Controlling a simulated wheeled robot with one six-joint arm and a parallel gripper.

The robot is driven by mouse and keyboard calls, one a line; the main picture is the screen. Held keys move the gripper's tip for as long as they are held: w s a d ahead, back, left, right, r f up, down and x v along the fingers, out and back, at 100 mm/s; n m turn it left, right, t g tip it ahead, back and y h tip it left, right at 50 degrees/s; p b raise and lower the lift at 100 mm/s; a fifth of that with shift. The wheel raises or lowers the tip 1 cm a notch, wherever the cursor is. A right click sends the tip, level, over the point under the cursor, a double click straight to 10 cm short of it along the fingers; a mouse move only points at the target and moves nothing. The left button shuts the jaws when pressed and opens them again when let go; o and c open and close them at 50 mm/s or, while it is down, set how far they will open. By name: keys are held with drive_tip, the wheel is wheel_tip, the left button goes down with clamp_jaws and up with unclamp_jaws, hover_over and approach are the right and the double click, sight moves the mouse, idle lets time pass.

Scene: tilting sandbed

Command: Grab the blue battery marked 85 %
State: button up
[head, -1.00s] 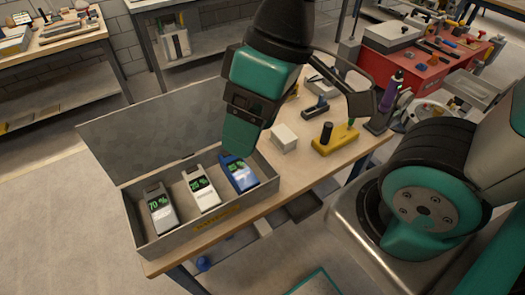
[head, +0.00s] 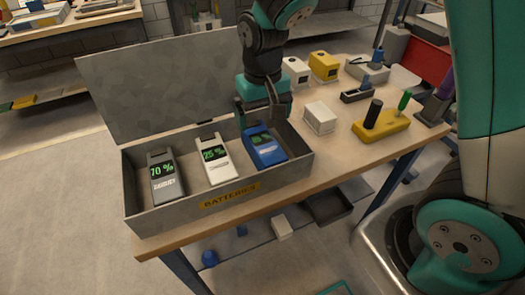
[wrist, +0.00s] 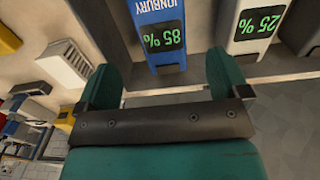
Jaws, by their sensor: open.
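The blue battery (head: 264,149) lies in the grey box (head: 143,228), at the right of a row of three. Its display is partly hidden in the head view, but the wrist view shows the blue battery (wrist: 157,55) with 85 % in green. My gripper (head: 264,118) is at the display end of the blue battery, just above or beside it; contact cannot be told. In the wrist view its two fingers are spread and empty, with the battery's end ahead of the gap. The white battery (head: 215,166) reads 25 %, and the dark grey battery (head: 165,184) reads 70 %.
The box's raised lid (head: 150,85) stands behind the row, left of my arm. A white block (head: 319,118) and a yellow holder (head: 380,127) stand on the bench to the right. White and yellow boxes (head: 323,66) stand farther back.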

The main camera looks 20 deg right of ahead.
sight(263, 139)
wheel_tip(263, 139, down, 5)
drive_tip(key=shift+f, duration=0.15)
drive_tip(key=shift+s+a+f, duration=0.1)
drive_tip(key=shift+s+f, duration=0.05)
drive_tip(key=shift+f, duration=1.2)
drive_tip(key=shift+s+f, duration=0.1)
drive_tip(key=shift+f, duration=1.2)
drive_tip(key=c, duration=1.6)
drive_tip(key=shift+c, duration=0.5)
drive_tip(key=shift+r, duration=0.2)
